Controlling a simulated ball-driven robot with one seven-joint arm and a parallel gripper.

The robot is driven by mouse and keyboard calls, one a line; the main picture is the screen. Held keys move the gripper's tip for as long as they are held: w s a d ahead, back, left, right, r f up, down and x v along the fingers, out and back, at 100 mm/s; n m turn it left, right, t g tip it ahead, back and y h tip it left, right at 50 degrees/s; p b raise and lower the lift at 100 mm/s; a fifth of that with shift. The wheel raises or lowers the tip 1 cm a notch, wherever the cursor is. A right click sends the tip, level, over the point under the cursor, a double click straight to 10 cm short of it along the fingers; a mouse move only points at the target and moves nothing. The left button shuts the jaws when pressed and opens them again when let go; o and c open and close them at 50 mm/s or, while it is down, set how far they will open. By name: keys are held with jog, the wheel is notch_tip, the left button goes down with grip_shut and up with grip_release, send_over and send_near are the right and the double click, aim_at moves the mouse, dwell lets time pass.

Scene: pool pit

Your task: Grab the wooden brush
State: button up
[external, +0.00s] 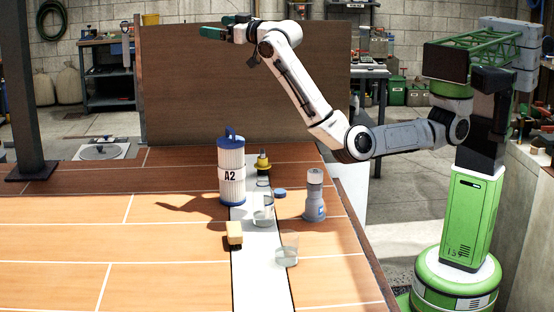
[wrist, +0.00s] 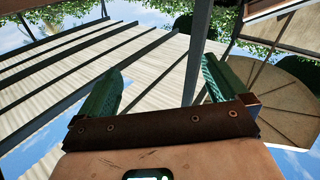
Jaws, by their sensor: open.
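A small tan block (external: 234,233) lies on the wooden surface at the left edge of the white strip. It looks like the wooden brush, but it is too small to tell bristles for sure. My gripper (external: 224,27) is high above the surface, far above the block and in front of the top of the brown panel. Its green fingers are apart and empty. In the wrist view my gripper (wrist: 160,78) points up at a slatted roof, and the brush does not show there.
Clear glasses (external: 263,210) (external: 287,250), a grey bottle (external: 314,197), a blue cap (external: 279,192) and a yellow-topped item (external: 263,165) stand nearby. A brown panel (external: 200,90) rises behind. The front left is clear.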

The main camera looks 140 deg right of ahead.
jog(key=w+a+f+n+t+y, duration=0.1)
jog(key=w+a+f+y, duration=0.2)
jog(key=w+f, duration=0.35)
jog(key=w+a+f+n+y, duration=0.1)
jog(key=w+a+f+y, duration=0.2)
jog(key=f, duration=0.6)
jog(key=n+g+y, duration=0.1)
jog(key=n+y, duration=0.3)
jog(key=y, duration=0.5)
send_near(234, 228)
jog(key=shift+y, duration=0.3)
jog(key=x, duration=0.4)
jog(key=shift+d+p, duration=0.15)
jog(key=shift+p, duration=0.2)
jog(key=shift+p+x, duration=0.3)
jog(key=shift+x, duration=2.75)
jog(key=shift+s+d, duration=0.1)
jog(key=shift+d, duration=0.05)
jog(key=c, duration=0.8)
jog(key=shift+r, duration=0.1)
